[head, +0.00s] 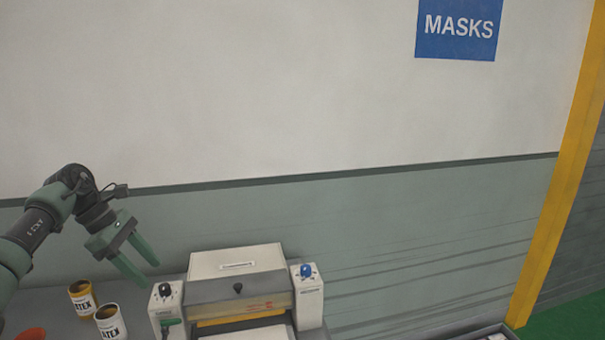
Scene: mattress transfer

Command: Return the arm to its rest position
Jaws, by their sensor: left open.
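My left arm (42,215) comes in from the left edge. My left gripper (151,275) is open and empty, its two green fingers apart and slanting down to the right. It is above the bench, near the left side of a white and grey machine (237,262). My right gripper is not in view.
Two cans (82,300) (110,322) stand on the grey bench (135,295) left of the machine. An orange-red object (32,334) is cut off at the lower left. A wall (300,90) with a blue MASKS sign (458,30) stands behind. A yellow post (560,190) is at the right.

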